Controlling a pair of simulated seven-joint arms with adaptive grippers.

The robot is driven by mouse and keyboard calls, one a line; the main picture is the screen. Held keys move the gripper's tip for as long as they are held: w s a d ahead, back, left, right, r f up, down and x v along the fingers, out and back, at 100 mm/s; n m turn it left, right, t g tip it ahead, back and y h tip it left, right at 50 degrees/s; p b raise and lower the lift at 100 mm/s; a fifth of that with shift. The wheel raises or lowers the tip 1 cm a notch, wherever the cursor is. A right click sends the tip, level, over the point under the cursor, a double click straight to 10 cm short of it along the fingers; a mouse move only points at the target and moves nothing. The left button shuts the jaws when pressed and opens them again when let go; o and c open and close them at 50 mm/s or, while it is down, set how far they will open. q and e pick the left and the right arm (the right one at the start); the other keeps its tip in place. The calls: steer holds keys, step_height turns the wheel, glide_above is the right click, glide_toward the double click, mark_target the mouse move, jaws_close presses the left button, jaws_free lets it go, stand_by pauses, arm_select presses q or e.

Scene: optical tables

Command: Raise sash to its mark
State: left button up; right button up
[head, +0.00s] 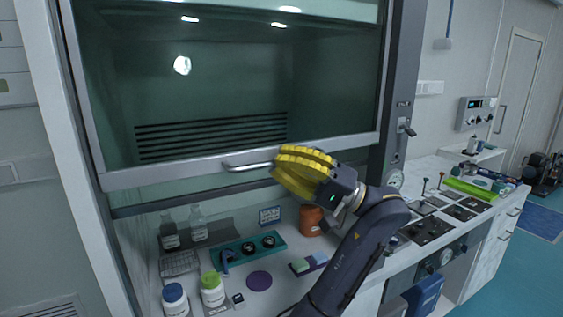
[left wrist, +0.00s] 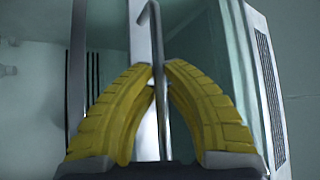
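The fume hood sash (head: 240,90) is a glass pane with a grey bottom rail, standing partly raised with an open gap below it. Its metal bar handle (head: 248,165) is on the bottom rail. My left gripper (head: 280,168), with yellow ribbed fingers, is at the right part of the handle. In the left wrist view the handle bar (left wrist: 156,45) runs between the two fingertips (left wrist: 158,70), which close in on it from both sides. No sash height mark can be made out. My right gripper is not in view.
Below the sash stand bottles (head: 212,290), a teal holder (head: 248,251), an orange-brown jar (head: 311,220) and a purple disc (head: 259,280). The right frame post carries a small lever (head: 408,130). A counter with equipment (head: 430,228) extends to the right.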

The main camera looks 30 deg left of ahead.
arm_select(q)
jaws_close()
step_height(320, 180, down, 6)
stand_by(0.6)
steer(key=shift+o, duration=0.2)
jaws_free()
steer(key=o, duration=0.7)
steer(key=shift+c, duration=0.2)
steer(key=v, duration=1.2)
